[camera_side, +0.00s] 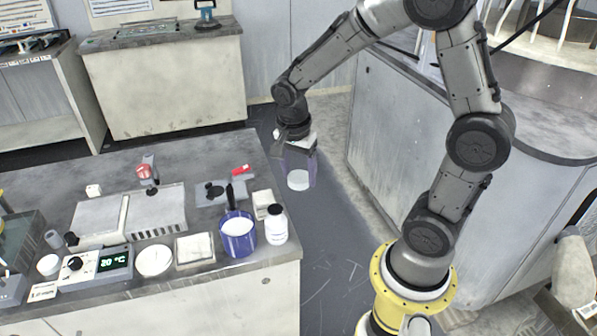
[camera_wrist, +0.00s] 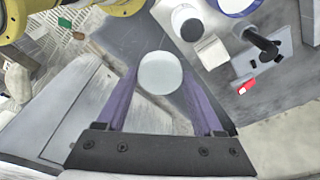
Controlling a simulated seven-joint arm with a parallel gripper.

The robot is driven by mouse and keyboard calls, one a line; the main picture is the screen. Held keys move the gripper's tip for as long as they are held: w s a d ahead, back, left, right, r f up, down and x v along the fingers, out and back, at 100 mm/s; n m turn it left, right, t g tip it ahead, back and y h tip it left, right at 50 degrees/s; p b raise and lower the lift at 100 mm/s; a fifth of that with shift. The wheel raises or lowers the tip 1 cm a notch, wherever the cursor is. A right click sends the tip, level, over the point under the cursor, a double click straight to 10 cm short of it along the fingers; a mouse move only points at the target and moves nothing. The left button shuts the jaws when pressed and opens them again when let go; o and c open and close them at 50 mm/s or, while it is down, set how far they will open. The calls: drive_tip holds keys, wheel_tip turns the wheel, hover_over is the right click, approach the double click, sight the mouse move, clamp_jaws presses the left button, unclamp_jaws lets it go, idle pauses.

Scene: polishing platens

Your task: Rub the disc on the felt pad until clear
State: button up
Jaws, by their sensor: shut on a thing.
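A pale, round, whitish disc (camera_wrist: 160,73) is held between the purple fingers of my gripper (camera_wrist: 158,82) in the wrist view. In the side view my gripper (camera_side: 299,172) points down, and the disc (camera_side: 298,180) shows at its fingertips. The gripper is shut on the disc, above the floor gap just right of the bench, touching no surface that I can see. I cannot tell for sure which item is the felt pad. A flat, square, whitish pad (camera_side: 195,250) lies near the bench's front edge, and a pale block (camera_side: 262,203) stands near its right edge.
A blue cup (camera_side: 238,236) with white contents and a white bottle (camera_side: 276,224) stand at the bench's right front. Behind them are a grey plate (camera_side: 205,198) with black knobs and a red item (camera_side: 242,169). A grey cabinet (camera_side: 400,135) stands right of the gap.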

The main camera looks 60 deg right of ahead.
drive_tip(key=w+r+m, duration=0.2)
drive_tip(key=w, duration=0.4)
drive_tip(key=n, duration=0.2)
hover_over(194, 246)
wheel_tip(194, 246, down, 12)
drive_tip(key=shift+w+d+f, duration=0.1)
drive_tip(key=shift+f, duration=0.15)
drive_tip(key=shift+s+a+f, duration=0.2)
drive_tip(key=shift+a+f, duration=0.2)
drive_tip(key=shift+f, duration=2.45)
drive_tip(key=shift+f, duration=0.4)
